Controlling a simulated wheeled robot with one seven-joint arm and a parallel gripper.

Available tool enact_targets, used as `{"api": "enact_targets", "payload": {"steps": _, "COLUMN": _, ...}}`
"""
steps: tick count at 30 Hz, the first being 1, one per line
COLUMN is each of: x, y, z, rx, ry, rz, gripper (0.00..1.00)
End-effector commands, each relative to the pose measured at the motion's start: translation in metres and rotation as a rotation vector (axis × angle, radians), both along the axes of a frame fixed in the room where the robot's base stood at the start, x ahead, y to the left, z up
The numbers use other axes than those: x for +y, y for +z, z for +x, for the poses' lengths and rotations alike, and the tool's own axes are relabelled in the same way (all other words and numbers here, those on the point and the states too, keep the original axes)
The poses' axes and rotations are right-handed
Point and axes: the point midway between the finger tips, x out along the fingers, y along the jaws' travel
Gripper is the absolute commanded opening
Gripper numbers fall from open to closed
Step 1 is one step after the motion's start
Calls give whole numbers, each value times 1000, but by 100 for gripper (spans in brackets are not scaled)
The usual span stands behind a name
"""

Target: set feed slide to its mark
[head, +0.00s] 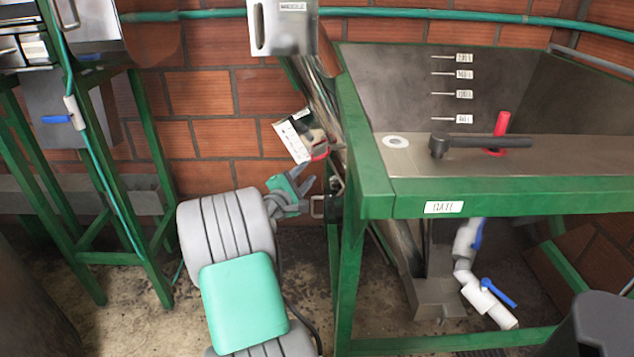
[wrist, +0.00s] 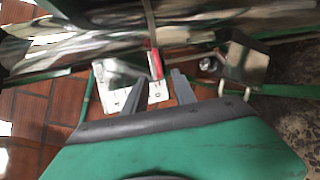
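A white marked plate (head: 295,138) is fixed at a tilt beside the shiny slanted chute left of the green-framed hopper, with a red part (head: 319,153) at its lower right edge. I take these for the feed slide's scale and slide; the mark itself is too small to read.
The hopper's green frame (head: 362,145) stands close to the right of my gripper. A green stand (head: 150,170) is at left. Blue-handled valves (head: 490,293) sit under the hopper.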

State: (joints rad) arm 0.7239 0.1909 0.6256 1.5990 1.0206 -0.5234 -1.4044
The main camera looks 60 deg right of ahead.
Motion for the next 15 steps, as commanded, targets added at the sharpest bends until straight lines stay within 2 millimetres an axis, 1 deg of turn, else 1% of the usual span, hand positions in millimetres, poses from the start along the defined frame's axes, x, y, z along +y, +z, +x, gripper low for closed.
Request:
{"api": "enact_targets", "payload": {"steps": 1, "x": -6, "y": 1, "z": -3, "rx": 11, "ry": -6, "rz": -10, "gripper": 33}}
{"api": "enact_targets", "payload": {"steps": 5, "x": -27, "y": 4, "z": -3, "rx": 9, "ry": -6, "rz": -11, "gripper": 33}}
{"api": "enact_targets", "payload": {"steps": 9, "x": -56, "y": 4, "z": -4, "rx": 7, "ry": -7, "rz": -10, "gripper": 33}}
{"api": "enact_targets", "payload": {"steps": 12, "x": -70, "y": 4, "z": -3, "rx": 7, "ry": -7, "rz": -9, "gripper": 33}}
{"api": "enact_targets", "payload": {"steps": 15, "x": -77, "y": 4, "z": -2, "rx": 7, "ry": -4, "rz": -8, "gripper": 33}}
